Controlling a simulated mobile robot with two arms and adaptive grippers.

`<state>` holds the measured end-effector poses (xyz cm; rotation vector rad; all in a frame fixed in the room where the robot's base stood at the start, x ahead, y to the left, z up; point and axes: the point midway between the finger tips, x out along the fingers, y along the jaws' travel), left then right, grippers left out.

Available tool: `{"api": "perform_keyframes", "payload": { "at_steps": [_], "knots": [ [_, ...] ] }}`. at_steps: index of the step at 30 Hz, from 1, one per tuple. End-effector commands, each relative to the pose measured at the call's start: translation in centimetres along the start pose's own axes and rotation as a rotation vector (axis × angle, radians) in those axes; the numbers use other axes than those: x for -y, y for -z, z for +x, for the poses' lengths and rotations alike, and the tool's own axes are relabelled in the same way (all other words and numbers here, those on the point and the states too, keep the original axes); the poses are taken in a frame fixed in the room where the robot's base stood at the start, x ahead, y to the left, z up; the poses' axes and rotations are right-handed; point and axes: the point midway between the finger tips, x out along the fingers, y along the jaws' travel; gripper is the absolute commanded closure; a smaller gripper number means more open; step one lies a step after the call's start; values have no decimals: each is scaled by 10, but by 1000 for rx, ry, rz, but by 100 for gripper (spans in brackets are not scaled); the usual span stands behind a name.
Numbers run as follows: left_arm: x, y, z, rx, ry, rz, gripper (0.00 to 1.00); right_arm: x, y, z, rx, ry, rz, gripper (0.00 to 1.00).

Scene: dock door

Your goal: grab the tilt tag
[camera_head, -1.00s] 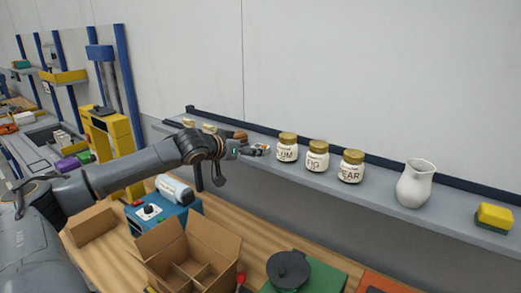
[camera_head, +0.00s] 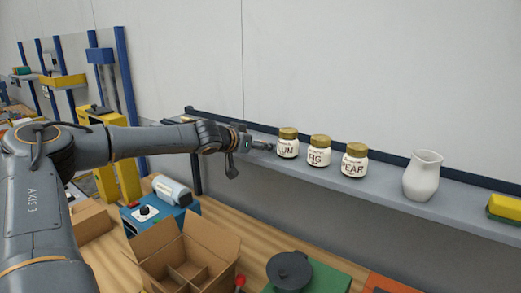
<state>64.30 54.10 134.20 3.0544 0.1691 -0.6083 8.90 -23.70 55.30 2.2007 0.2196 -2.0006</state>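I cannot make out a tilt tag in this view. My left gripper (camera_head: 262,146) is at the wall shelf (camera_head: 390,186), just left of a white jar with a gold lid (camera_head: 287,144) whose label reads "UM" in part. The gripper is seen small and from behind, so I cannot tell whether its fingers are open or hold anything. My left forearm and wrist hide the left part of the shelf. My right gripper is out of view.
Jars marked FIG (camera_head: 319,151) and "EAR" (camera_head: 354,160), a white pitcher (camera_head: 422,176) and a yellow-green sponge (camera_head: 505,209) stand further right. Below are an open divided carton (camera_head: 212,240), a blue device (camera_head: 165,216) and a dark lidded pot (camera_head: 289,270).

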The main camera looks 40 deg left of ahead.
Motion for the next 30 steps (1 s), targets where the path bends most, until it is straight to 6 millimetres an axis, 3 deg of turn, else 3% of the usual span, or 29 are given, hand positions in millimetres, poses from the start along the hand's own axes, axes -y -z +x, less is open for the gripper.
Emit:
{"api": "perform_keyframes", "payload": {
  "at_steps": [2, 9, 20, 30],
  "knots": [
    [0, 0, 0, 0, 0, 0, 27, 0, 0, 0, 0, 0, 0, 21],
    [0, 0, 0, 0, 1, 0, 76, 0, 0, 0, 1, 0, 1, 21],
    [0, 2, -1, 1, 1, 0, 76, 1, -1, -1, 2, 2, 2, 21],
    [3, 37, -22, -5, 2, -3, 76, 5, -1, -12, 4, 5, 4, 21]
  ]
}}
